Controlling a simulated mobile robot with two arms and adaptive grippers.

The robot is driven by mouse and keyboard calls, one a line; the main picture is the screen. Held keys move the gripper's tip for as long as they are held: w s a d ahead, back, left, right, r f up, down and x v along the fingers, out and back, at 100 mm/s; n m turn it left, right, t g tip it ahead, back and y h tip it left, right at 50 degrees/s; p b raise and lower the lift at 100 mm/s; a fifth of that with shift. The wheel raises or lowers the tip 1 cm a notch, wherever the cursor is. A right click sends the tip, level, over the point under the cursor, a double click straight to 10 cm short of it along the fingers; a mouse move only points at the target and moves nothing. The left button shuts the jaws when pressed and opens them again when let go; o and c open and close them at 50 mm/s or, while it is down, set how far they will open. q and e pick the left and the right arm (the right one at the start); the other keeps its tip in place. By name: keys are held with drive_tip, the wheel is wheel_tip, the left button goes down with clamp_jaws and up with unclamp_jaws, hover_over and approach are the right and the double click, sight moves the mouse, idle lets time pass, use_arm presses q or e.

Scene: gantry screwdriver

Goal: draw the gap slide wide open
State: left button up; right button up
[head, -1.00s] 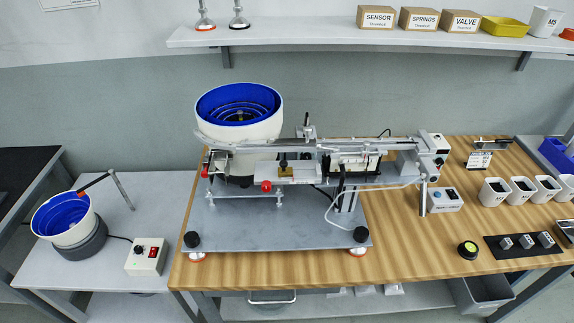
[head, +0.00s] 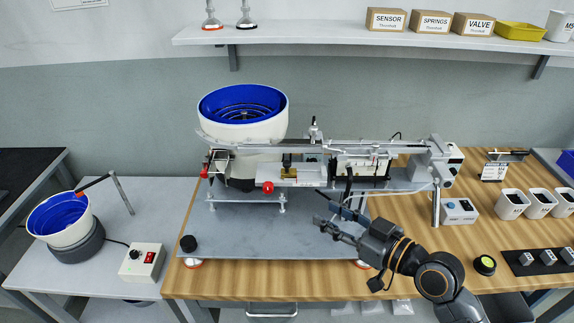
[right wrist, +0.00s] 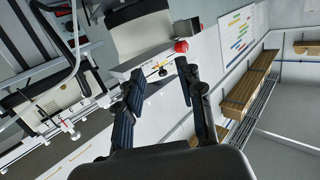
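A screw feeder machine with a blue-lined bowl (head: 242,115) stands on a grey base plate (head: 270,235). A red knob (head: 268,187) sits at the front of its rail, by a small brass-coloured block (head: 288,172); I take this knob to be the gap slide's handle. A red knob also shows in the right wrist view (right wrist: 181,46), beyond the fingertips, near a white plate with a small scale. I cannot tell how far the slide is drawn. My right gripper (head: 325,210) is open and empty, to the right of and below the knob, apart from it. My left gripper is out of view.
Another red knob (head: 204,172) is at the machine's left end. A black foot knob (head: 189,243) stands on the base plate's front left. The front of the base plate is largely clear.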

drive_tip(key=y, duration=0.1)
approach(290, 165)
drive_tip(key=v, duration=0.3)
drive_tip(key=a+t, duration=0.1)
drive_tip(key=p+x, duration=0.1)
drive_tip(key=x, duration=0.3)
drive_tip(key=p+x, duration=0.1)
drive_tip(key=x, duration=0.3)
drive_tip(key=p+x, duration=0.1)
drive_tip(key=x, duration=0.4)
drive_tip(key=shift+w+f+p, duration=0.15)
drive_tip(key=shift+f+p, duration=0.15)
drive_tip(key=shift+p, duration=0.05)
clamp_jaws()
